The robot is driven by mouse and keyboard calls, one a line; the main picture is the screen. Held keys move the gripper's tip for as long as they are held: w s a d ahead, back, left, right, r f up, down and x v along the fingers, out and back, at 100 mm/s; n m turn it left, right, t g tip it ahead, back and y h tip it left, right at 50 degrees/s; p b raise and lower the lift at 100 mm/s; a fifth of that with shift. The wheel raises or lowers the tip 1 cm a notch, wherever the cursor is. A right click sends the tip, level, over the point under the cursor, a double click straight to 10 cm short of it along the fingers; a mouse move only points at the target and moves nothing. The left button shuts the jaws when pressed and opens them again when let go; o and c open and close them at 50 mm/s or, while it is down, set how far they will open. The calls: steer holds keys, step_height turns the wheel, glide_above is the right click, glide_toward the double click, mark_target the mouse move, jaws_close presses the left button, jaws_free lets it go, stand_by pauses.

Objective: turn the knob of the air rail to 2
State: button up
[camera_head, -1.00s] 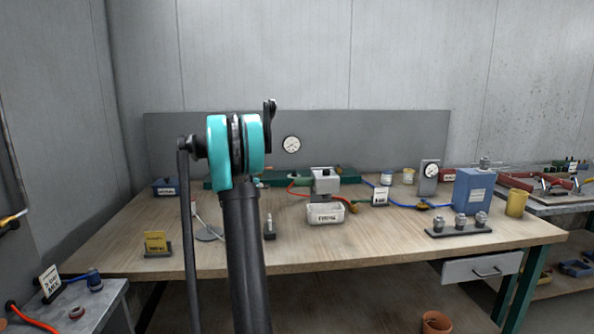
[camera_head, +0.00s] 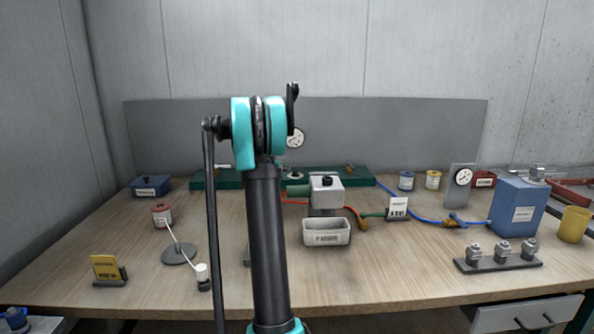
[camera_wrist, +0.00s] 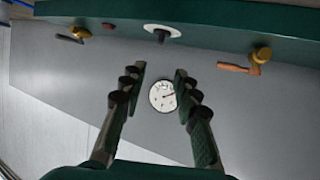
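The air rail (camera_head: 210,180) is a long dark green bar along the back of the bench, partly hidden by my arm. In the wrist view the rail (camera_wrist: 60,12) runs across the top, with a black knob (camera_wrist: 160,34) on a white round plate. The knob's setting is too small to read. A round white gauge (camera_head: 297,138) hangs on the grey back panel; the gauge (camera_wrist: 163,96) shows between my fingers in the wrist view. My gripper (camera_wrist: 159,72) is open and empty, its fingertips apart from the knob.
A grey box (camera_head: 327,192) with a black knob stands before the rail, behind a white bin (camera_head: 327,232). A blue canister (camera_head: 518,207) and a yellow cup (camera_head: 573,225) are at right. A spool (camera_head: 161,214) and yellow sign (camera_head: 106,268) are at left. Brass valves (camera_wrist: 262,55) project from the rail.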

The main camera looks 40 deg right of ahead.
mark_target(295, 171)
steer(key=x, duration=1.6)
steer(key=shift+w+d+f, duration=0.1)
steer(key=shift+d+f, duration=0.05)
steer(key=shift+d, duration=0.2)
jaws_close()
